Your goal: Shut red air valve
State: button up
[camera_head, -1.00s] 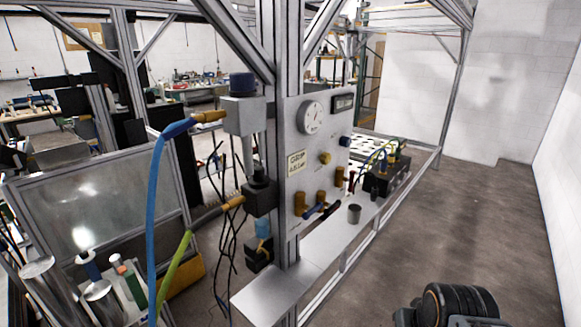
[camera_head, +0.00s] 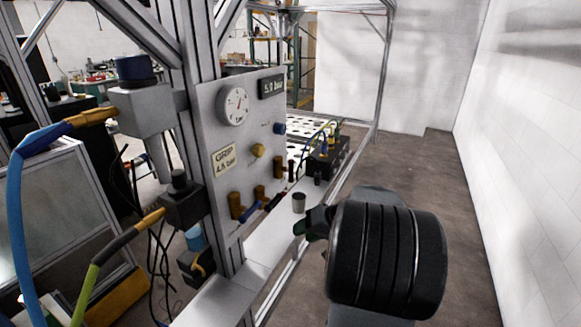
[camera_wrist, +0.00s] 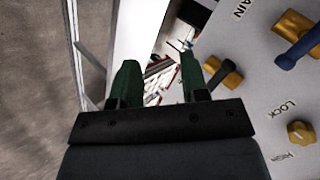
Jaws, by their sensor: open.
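A grey upright panel (camera_head: 262,110) carries brass valves with lever handles along its lower part. The front brass valve (camera_head: 237,206) has a blue lever (camera_head: 250,213); it also shows at the top right of the wrist view (camera_wrist: 292,24). A second brass valve (camera_head: 261,192) behind it has a dark lever and shows in the wrist view (camera_wrist: 231,78). I cannot clearly make out a red handle. My gripper (camera_head: 308,226) is right of the panel, beside the shelf and apart from the valves. In the wrist view its green fingers (camera_wrist: 160,88) are spread and empty.
A yellow lock knob (camera_head: 258,150) and a gauge (camera_head: 233,106) are on the panel. Hoses hang at left. Floor (camera_head: 425,180) at right is clear.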

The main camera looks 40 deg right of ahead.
jog(key=w+d+r+n+t, duration=0.25)
jog(key=d+r+t, duration=0.2)
jog(key=d, duration=0.25)
jog(key=n+t, duration=0.5)
jog(key=n, duration=0.1)
send_near(291, 164)
jog(key=shift+n+h, duration=0.25)
jog(key=shift+h, duration=0.05)
jog(key=p+x, duration=0.1)
jog(key=x, duration=0.2)
jog(key=p+x, duration=0.2)
jog(key=x, duration=0.2)
jog(key=p+x, duration=0.1)
jog(key=x, duration=0.2)
jog(key=shift+w+d+f+p, duration=0.15)
jog(key=shift+w+f+p, duration=0.2)
jog(key=shift+w, duration=0.1)
jog(key=shift+c, duration=0.4)
